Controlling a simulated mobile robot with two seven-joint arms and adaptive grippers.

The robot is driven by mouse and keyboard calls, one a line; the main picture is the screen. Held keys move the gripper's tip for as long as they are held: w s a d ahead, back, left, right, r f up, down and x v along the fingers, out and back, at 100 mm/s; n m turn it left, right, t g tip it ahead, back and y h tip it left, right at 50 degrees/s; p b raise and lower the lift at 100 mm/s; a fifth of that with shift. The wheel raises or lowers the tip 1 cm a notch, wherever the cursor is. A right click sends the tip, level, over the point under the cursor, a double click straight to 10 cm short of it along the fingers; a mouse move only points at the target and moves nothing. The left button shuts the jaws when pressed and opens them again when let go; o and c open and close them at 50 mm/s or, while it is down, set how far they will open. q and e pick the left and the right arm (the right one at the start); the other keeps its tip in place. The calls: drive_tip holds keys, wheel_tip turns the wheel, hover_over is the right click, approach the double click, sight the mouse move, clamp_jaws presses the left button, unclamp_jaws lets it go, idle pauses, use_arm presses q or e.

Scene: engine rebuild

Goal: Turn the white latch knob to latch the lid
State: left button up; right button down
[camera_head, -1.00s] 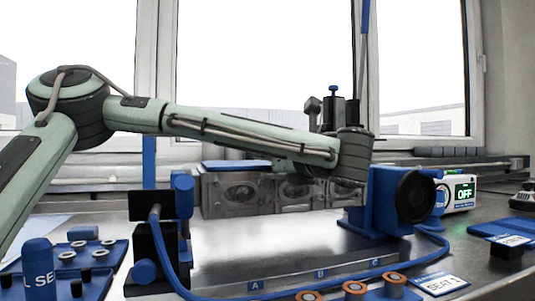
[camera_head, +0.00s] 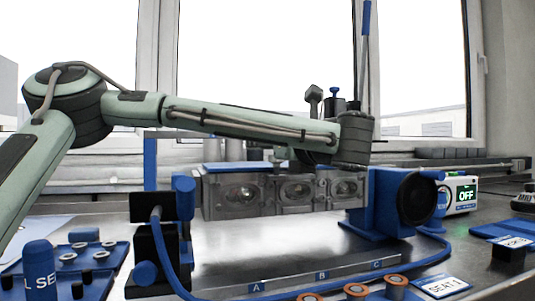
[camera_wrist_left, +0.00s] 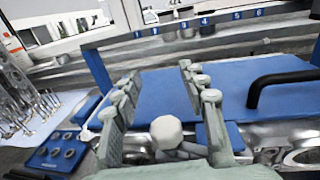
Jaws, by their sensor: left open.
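The white latch knob (camera_wrist_left: 166,132) shows in the left wrist view, between the two fingers of my left gripper (camera_wrist_left: 158,75). The fingers are open and apart, with a gap on each side of the knob in the picture. I cannot tell its height relative to the fingertips. The blue lid (camera_wrist_left: 160,92) lies beyond it; its edge also shows in the head view (camera_head: 236,167) on top of the grey metal block (camera_head: 240,208). In the head view my left forearm reaches across above the block, and the knob cannot be made out. My right gripper is not in view.
A black handle (camera_wrist_left: 280,82) rises from the lid's right side. A blue stand with a black round face (camera_head: 417,198) is right of the block. A blue cable (camera_head: 215,297) runs along the front. A box reading OFF (camera_head: 462,194) stands at right.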

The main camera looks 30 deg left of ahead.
use_arm(q)
wheel_tip(320, 180, up, 8)
drive_tip(key=shift+o, duration=0.3)
